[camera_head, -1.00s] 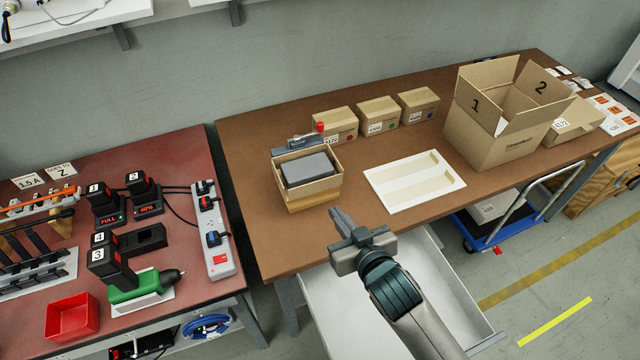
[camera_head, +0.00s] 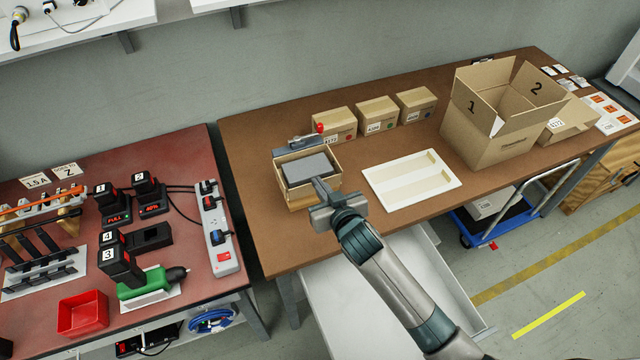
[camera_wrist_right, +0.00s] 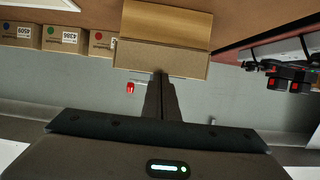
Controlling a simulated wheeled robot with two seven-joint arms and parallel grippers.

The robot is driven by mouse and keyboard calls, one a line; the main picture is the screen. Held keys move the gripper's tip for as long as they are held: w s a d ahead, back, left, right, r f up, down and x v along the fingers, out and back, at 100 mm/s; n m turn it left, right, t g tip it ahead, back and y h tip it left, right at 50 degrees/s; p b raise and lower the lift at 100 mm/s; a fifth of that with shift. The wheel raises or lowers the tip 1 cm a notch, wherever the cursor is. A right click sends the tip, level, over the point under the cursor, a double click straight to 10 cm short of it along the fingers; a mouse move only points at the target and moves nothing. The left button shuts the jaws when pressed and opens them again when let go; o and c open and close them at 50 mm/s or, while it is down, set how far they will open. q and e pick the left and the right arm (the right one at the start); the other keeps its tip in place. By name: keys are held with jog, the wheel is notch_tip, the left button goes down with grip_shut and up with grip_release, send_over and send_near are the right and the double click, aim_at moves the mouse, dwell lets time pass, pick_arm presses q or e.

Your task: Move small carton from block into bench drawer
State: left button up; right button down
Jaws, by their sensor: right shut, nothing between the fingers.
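An open brown carton (camera_head: 323,190) stands near the front left of the brown bench, with a grey block (camera_head: 305,168) filling its top. Its brown side also shows close ahead in the right wrist view (camera_wrist_right: 165,58). Three small closed cartons, at left (camera_head: 334,125), middle (camera_head: 377,113) and right (camera_head: 416,104), stand in a row behind. The bench drawer (camera_head: 335,305) is pulled out below the front edge, partly hidden by my right arm. My right gripper (camera_head: 318,183) is shut and empty at the open carton's front side; contact is unclear. My left gripper is out of view.
A white tray (camera_head: 382,203) lies right of the open carton. A large open box (camera_head: 484,140) stands further right. A grey tool with a red knob (camera_head: 320,128) is behind the open carton. A red-topped table (camera_head: 190,290) with chargers and a drill stands left.

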jog(key=shift+f, duration=0.15)
jog(key=shift+s+d+p, duration=0.2)
jog(key=shift+s+p, duration=0.05)
jog(key=shift+s, duration=0.4)
jog(key=shift+s+d+p, duration=0.2)
jog(key=shift+s+p, duration=0.05)
jog(key=shift+s, duration=0.35)
jog(key=shift+r+p, duration=0.75)
jog(key=shift+p, duration=0.05)
jog(key=shift+w, duration=0.1)
